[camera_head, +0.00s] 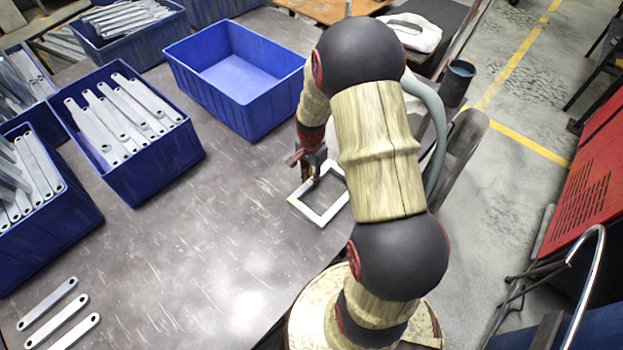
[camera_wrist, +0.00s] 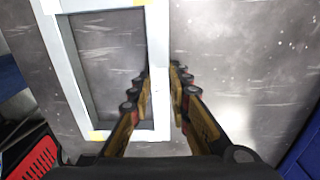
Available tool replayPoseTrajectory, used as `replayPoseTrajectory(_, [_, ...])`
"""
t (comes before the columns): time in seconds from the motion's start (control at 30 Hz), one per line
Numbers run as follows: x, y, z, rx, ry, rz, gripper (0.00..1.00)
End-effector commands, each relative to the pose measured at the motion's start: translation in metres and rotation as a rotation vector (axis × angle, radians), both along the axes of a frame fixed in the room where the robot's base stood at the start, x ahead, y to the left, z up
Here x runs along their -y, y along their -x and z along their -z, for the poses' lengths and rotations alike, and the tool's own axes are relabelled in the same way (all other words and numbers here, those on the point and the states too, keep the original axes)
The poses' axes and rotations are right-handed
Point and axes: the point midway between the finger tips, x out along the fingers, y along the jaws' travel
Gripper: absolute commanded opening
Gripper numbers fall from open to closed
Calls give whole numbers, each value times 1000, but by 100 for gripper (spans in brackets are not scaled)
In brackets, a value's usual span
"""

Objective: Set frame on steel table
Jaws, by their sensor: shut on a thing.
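The frame (camera_head: 304,211) is a pale grey, open rectangle at or just above the steel table (camera_head: 190,255), near its right edge. I cannot tell whether it touches the surface. My gripper (camera_head: 313,183) points down at the frame in the head view, partly hiding its far side. In the wrist view, my gripper (camera_wrist: 163,72) has one finger on each side of one long bar of the frame (camera_wrist: 158,35), shut on it. Yellowish patches show at the frame's corners.
An empty blue bin (camera_head: 205,92) stands behind the frame. Blue bins full of flat metal brackets stand at the left, one nearby (camera_head: 165,165). Three loose brackets (camera_head: 60,318) lie at the front left. The table's middle is clear. A dark cup (camera_head: 457,82) stands beyond my arm.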

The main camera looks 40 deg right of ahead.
Motion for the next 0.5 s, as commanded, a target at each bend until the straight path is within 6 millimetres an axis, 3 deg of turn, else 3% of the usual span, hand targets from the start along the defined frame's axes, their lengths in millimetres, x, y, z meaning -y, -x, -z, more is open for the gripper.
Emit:
replayPoseTrajectory(0.23, [1, -1, -1, 3, 2, 0, 0])
replayPoseTrajectory(0.27, [0, 0, 0, 1, 1, 0, 19])
replayPoseTrajectory(0.5, [0, -1, 0, 1, 1, 0, 33])
